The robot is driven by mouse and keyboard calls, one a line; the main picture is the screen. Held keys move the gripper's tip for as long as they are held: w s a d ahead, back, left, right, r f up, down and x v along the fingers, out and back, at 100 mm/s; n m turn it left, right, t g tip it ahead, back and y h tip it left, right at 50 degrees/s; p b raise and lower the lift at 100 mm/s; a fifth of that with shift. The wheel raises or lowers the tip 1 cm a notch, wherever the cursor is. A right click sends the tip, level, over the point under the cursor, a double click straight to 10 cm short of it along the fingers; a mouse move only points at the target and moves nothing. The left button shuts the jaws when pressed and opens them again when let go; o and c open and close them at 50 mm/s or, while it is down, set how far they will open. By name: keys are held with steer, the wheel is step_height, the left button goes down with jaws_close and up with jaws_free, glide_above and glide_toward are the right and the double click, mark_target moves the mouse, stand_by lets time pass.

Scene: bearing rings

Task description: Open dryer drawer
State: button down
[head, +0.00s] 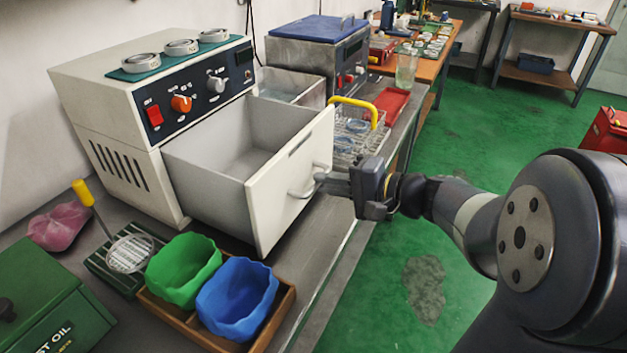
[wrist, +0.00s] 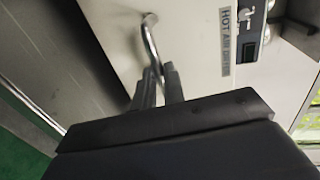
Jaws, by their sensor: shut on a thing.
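The white dryer (head: 135,125) stands on the bench with its drawer (head: 262,178) pulled well out toward the right. The inside of the drawer looks empty. The drawer's bar handle (head: 308,187) is on its front panel. My gripper (head: 325,181) is shut on this handle. In the wrist view the two fingers of my gripper (wrist: 159,82) close around the curved metal handle (wrist: 150,38) in front of the white panel. A label reading "HOT AIR DRYER" (wrist: 226,42) shows on the panel beside it.
A wooden tray (head: 283,312) with a green cup (head: 183,266) and a blue cup (head: 238,300) stands in front of the drawer. A wire basket with a yellow handle (head: 355,108) is behind it. Green floor lies open at the right.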

steer(key=shift+d, duration=0.15)
steer(key=c, duration=1.5)
jaws_free()
steer(key=p+v, duration=0.1)
steer(key=v, duration=1)
steer(key=x, duration=1.1)
steer(key=shift+a+b, duration=0.2)
steer(key=shift+b, duration=0.25)
steer(key=shift+r, duration=0.1)
